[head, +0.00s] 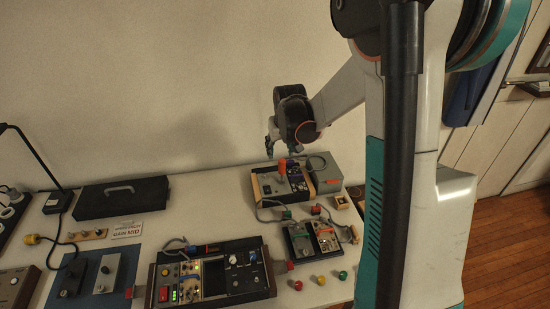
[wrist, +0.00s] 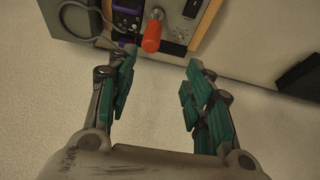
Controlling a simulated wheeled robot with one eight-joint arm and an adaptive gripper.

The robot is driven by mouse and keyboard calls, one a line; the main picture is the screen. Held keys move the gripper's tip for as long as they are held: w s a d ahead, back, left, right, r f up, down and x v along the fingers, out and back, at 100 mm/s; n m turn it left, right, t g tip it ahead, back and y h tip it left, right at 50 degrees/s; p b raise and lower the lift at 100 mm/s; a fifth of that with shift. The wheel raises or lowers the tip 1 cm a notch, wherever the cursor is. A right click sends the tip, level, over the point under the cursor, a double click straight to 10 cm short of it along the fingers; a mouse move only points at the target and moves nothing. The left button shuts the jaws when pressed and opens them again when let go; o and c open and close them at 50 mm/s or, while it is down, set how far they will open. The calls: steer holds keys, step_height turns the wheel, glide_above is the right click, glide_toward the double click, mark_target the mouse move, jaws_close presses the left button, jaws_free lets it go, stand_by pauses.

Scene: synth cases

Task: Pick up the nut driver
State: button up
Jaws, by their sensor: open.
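An orange-red handle (head: 283,167), which looks like the nut driver, stands up at the wood-sided synth case at the back of the table. In the wrist view the orange handle (wrist: 152,36) shows near the top, with a grey rounded part beside it. I cannot tell how its lower end sits. My gripper (head: 278,146) is above and close to the handle in the head view. In the wrist view my gripper (wrist: 160,72) has its teal fingers spread wide. The handle is just beyond the fingertips, towards the left finger, and nothing is between the fingers.
The wood-sided case (head: 265,188) has cables and knobs around the handle. Two small pedals (head: 299,240) stand in front of it, with a larger synth (head: 212,278) further forward. A black case (head: 121,197) lies at the left. The wall is close behind.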

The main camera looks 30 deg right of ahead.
mark_target(281, 160)
steer(key=b+x, duration=0.1)
steer(key=x, duration=0.5)
steer(key=d+b+x, duration=0.1)
steer(key=x, duration=0.2)
steer(key=shift+f+b, duration=0.3)
steer(key=shift+f, duration=0.05)
steer(key=shift+s+d+b+x, duration=0.1)
steer(key=shift+b+x, duration=0.55)
steer(key=shift+x, duration=0.7)
steer(key=shift+s+d+b+x, duration=0.15)
steer(key=shift+b+x, duration=0.5)
steer(key=shift+x, duration=0.75)
steer(key=shift+c, duration=0.3)
jaws_close()
steer(key=shift+r, duration=0.15)
